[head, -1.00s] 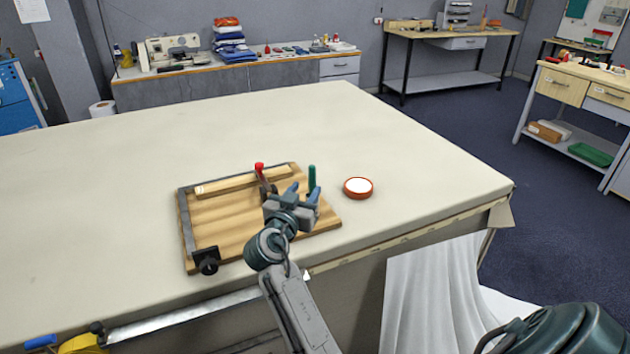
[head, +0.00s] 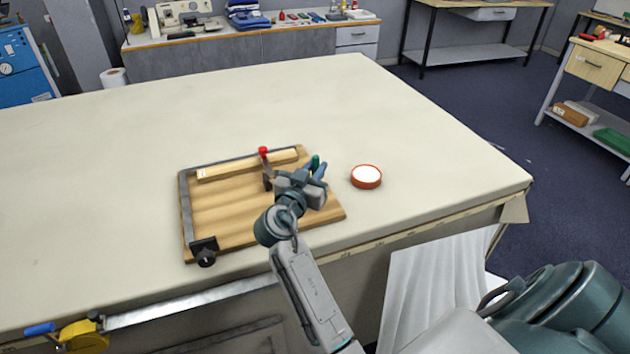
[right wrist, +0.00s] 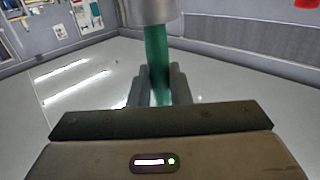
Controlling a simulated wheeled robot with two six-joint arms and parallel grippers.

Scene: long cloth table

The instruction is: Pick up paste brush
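The paste brush (head: 316,161) shows as a green handle at the right side of the wooden board on the cloth table. My right gripper (head: 314,172) is at this handle, with one finger on each side of it. In the right wrist view the green handle (right wrist: 157,52) stands between the two fingertips (right wrist: 159,80), which look closed against it. A grey metal part shows above the handle there. The brush's lower end is hidden in the head view. I cannot see a clear lift. My left gripper is not in view.
A round orange-rimmed dish (head: 366,177) with white contents sits to the right. The table behind is clear.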

